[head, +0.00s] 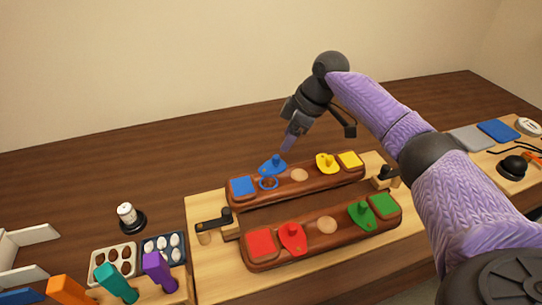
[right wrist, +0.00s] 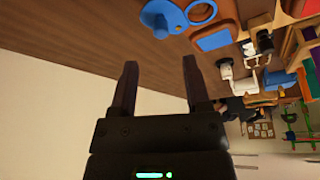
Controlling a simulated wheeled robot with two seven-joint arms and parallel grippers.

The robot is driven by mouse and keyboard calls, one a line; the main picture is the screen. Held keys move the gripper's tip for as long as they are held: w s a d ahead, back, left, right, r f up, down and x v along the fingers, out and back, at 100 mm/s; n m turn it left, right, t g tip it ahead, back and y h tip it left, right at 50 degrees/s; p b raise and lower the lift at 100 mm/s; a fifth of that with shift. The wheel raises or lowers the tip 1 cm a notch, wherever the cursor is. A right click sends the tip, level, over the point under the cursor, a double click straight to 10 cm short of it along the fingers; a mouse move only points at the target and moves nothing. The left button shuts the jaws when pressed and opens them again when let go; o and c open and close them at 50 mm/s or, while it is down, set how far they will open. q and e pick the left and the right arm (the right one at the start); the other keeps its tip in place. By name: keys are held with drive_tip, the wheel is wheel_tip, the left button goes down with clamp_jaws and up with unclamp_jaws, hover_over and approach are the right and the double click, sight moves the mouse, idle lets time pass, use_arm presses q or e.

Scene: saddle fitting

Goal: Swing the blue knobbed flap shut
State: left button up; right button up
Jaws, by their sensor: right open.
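The blue knobbed flap (head: 272,165) sits on the back edge of the rear brown saddle, swung off to the back of the blue ring (head: 268,183). The ring is uncovered, beside a blue square pad (head: 242,186). In the right wrist view, the flap (right wrist: 163,18) shows at the top, next to the ring (right wrist: 201,12). My right gripper (head: 290,141) is above and behind the flap, apart from it. In the right wrist view its two fingers (right wrist: 160,64) are spread with nothing between them. My left gripper is out of view.
Yellow (head: 326,163), red (head: 292,238) and green (head: 362,214) knobbed flaps sit on the two saddles. Toggle clamps stand at both ends. A tray of white egg shapes (head: 163,247) and coloured handles lie front left. The table behind the saddles is clear.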

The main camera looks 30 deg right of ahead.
sight(277, 157)
drive_tip(key=b+x, duration=0.1)
drive_tip(key=x, duration=0.5)
drive_tip(key=shift+f+b, duration=0.15)
drive_tip(key=shift+b, duration=0.15)
drive_tip(key=shift+a+f, duration=0.15)
drive_tip(key=shift+f, duration=0.25)
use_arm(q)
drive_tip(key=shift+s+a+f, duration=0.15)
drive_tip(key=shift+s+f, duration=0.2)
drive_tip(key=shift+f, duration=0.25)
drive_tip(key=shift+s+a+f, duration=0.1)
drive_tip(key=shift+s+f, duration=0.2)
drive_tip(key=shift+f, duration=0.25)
use_arm(e)
drive_tip(key=shift+w, duration=0.1)
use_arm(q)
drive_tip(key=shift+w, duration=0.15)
use_arm(e)
clamp_jaws()
